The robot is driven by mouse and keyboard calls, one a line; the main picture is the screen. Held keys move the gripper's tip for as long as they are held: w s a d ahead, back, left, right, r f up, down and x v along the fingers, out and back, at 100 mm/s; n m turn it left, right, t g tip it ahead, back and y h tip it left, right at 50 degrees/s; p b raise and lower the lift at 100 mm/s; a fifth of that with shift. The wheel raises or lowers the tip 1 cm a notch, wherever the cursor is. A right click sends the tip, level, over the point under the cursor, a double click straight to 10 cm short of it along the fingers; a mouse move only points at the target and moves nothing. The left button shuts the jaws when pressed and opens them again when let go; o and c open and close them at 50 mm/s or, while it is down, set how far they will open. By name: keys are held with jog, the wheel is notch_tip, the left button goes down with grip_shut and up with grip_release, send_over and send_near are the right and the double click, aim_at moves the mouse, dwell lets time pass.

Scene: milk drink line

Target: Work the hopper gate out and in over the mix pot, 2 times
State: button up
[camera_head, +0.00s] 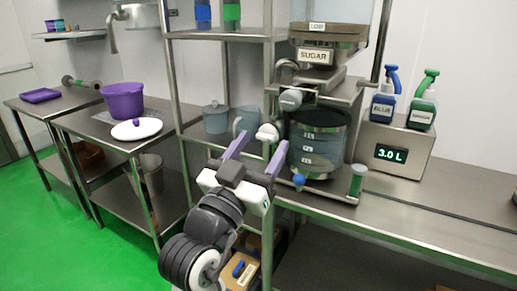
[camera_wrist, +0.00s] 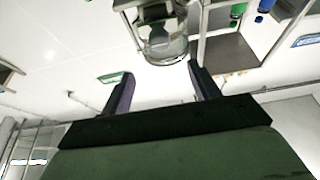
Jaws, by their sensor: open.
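The hopper (camera_head: 335,32), labelled SUGAR, stands high on the rack. Beneath its outlet is the gate, with a pale grey rounded handle (camera_head: 290,99) at its left front. Whether the gate is out or in I cannot tell. The clear mix pot (camera_head: 320,150), with level marks, stands below. My gripper (camera_head: 263,138) is open, left of the pot and lower than the gate handle, fingers pointing up. A white knob shows near its fingertips; I cannot tell whether they touch. In the wrist view my open fingers (camera_wrist: 160,82) are empty, with a clear round vessel beyond them.
A scale (camera_head: 395,150) reading 3.0 L stands right of the pot, with blue (camera_head: 383,105) and green (camera_head: 422,112) pump bottles on it. A blue-tipped tap (camera_head: 299,180) is at the pot's base. A purple pot (camera_head: 123,101) and white lid (camera_head: 137,129) are left. The right counter is largely clear.

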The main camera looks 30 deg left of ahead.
aim_at(288, 104)
jog(key=shift+c, duration=0.2)
jog(key=p+x, duration=0.7)
jog(key=x, duration=0.6)
jog(key=shift+w+p, duration=0.35)
jog(key=shift+w, duration=0.25)
